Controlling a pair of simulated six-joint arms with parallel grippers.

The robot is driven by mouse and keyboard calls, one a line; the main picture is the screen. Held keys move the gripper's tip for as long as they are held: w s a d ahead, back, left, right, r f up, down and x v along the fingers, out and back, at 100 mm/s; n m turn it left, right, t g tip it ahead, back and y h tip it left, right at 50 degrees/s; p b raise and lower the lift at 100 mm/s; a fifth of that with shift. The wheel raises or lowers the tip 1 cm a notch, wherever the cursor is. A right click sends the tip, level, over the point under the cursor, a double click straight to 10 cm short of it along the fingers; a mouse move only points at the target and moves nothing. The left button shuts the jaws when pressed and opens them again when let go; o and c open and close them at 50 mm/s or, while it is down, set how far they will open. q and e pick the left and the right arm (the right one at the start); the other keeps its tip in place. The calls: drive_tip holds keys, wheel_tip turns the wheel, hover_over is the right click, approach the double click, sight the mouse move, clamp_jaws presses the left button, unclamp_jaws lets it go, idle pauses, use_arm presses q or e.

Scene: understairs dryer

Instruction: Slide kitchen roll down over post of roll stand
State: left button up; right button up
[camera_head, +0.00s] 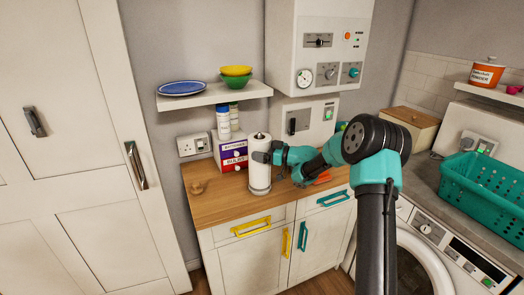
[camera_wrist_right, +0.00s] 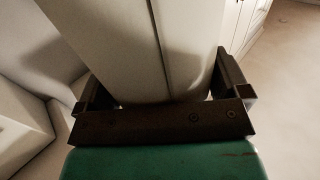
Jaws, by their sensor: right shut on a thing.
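The white kitchen roll (camera_head: 259,168) is upright over the wooden counter, left of the right arm's wrist. A small dark spot shows at the middle of its top; I cannot tell if it is the post's tip or the open core. A pale rim at its foot looks like the roll stand's base (camera_head: 259,189); the post is otherwise hidden. My right gripper (camera_head: 268,156) is shut on the upper part of the roll from the right. In the right wrist view the roll (camera_wrist_right: 120,45) fills the space between the two fingers (camera_wrist_right: 162,92). My left gripper is out of view.
A purple and red box (camera_head: 231,153) and white bottles (camera_head: 223,122) stand behind the roll. A shelf (camera_head: 213,97) with a blue plate and bowls hangs above. A small wooden thing (camera_head: 197,188) lies left on the counter (camera_head: 222,196). A teal basket (camera_head: 481,188) is at right.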

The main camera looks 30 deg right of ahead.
drive_tip(key=o, duration=0.8)
drive_tip(key=shift+o, duration=0.2)
drive_tip(key=v, duration=1.7)
drive_tip(key=shift+s+d, duration=0.15)
drive_tip(key=shift+d, duration=0.05)
